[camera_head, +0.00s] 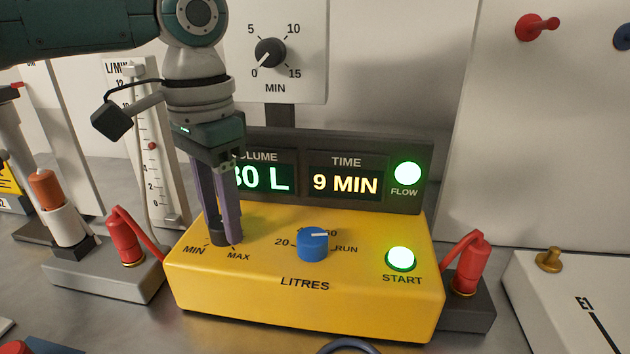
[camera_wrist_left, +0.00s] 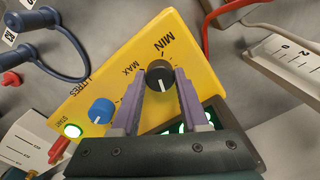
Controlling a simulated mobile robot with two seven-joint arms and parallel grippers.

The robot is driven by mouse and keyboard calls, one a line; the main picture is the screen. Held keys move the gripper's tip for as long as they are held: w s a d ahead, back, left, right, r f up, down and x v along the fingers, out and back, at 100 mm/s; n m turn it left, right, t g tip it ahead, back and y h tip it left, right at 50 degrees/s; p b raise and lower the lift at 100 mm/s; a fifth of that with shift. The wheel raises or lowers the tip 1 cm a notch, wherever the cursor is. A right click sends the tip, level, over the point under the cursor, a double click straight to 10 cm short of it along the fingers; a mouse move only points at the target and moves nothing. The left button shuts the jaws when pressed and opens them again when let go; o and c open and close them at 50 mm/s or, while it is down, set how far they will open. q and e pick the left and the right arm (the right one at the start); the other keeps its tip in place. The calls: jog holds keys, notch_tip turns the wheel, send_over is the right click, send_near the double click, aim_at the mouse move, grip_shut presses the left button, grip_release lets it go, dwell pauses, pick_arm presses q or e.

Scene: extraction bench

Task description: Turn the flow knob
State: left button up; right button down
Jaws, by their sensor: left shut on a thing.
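The flow knob (camera_wrist_left: 159,75) is a black knob with a white line, between the MIN and MAX marks on the yellow control box (camera_head: 300,305). My left gripper (camera_head: 224,236) reaches down from above and is shut on this knob. In the left wrist view the two purple fingers (camera_wrist_left: 160,82) stand on either side of it. In the head view the fingers partly cover the knob (camera_head: 217,236). My right gripper is not in view.
A blue LITRES knob (camera_head: 312,244) and a lit green START button (camera_head: 401,258) sit right of the black knob. Behind stands a display panel (camera_head: 425,143) reading 9 MIN, with a green FLOW light (camera_head: 408,173). Red fittings (camera_head: 125,240) flank the box.

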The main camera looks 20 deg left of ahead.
pick_arm(q)
jog(key=shift+r+p, duration=0.2)
jog(key=shift+p, duration=0.2)
grip_shut()
jog(key=shift+m+p, duration=0.55)
jog(key=shift+m, duration=0.15)
jog(key=shift+f, duration=0.2)
jog(key=o, duration=1.1)
grip_release()
jog(key=shift+o, duration=0.2)
jog(key=shift+r, duration=0.1)
notch_tip(320, 180, up, 10)
jog(key=shift+d+f, duration=0.1)
jog(key=shift+f, duration=0.1)
